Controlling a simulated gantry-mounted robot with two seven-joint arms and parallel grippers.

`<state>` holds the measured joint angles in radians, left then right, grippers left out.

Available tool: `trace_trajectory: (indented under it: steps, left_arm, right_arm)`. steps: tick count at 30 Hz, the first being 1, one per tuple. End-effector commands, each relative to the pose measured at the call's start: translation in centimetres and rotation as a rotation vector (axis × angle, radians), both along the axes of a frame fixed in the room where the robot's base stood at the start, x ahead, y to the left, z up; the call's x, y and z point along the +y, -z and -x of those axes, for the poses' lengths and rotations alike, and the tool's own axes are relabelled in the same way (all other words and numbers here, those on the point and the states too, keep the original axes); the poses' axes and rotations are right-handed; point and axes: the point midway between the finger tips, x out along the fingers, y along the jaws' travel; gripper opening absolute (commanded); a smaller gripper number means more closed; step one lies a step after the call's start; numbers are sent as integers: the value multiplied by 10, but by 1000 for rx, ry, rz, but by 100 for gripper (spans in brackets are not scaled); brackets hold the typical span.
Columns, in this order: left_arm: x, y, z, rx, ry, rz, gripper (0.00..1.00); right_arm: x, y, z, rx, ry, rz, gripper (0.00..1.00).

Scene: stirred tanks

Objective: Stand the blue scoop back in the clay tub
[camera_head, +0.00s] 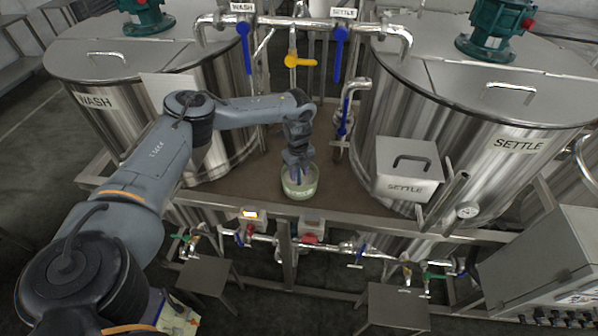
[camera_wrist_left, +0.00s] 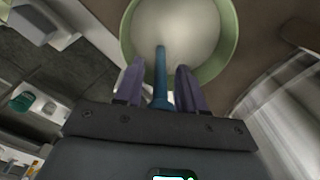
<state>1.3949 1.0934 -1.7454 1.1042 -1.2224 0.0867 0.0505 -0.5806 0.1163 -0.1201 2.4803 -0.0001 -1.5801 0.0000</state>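The clay tub (camera_head: 299,188) is a round, pale green tub on the brown deck between the two tanks in the head view. In the left wrist view its green rim (camera_wrist_left: 233,40) surrounds a pale, whitish inside. The blue scoop (camera_wrist_left: 161,75) shows as a blue handle running from over the tub's inside back toward my palm; its far end is not clear. My left gripper (camera_wrist_left: 158,75) points down over the tub, with one finger on each side of the handle and a gap showing on both sides. It also shows in the head view (camera_head: 298,172). My right gripper is not in view.
The WASH tank (camera_head: 215,110) stands left of the deck and the SETTLE tank (camera_head: 440,100) right of it. Pipes with blue and yellow valve handles (camera_head: 292,62) run behind. A steel SETTLE box (camera_head: 407,170) is to the right. The deck beside the tub is bare.

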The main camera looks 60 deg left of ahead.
Motion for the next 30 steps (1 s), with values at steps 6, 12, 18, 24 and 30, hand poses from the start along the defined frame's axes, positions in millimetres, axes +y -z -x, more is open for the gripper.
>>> trace_trajectory:
  steps: [6,12,18,24,30]
  left_arm:
    - [0,-23,-1,-4,-1,1,39]
    - [-1,-45,-1,-4,3,0,39]
    - [-35,-32,-15,-25,88,-16,39]
    - [-162,33,-43,-141,306,-2,39]
    - [-349,77,-33,-358,395,141,39]
  right_arm:
    - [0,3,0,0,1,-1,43]
    - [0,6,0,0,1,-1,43]
    - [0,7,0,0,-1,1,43]
    - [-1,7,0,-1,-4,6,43]
    - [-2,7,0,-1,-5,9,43]
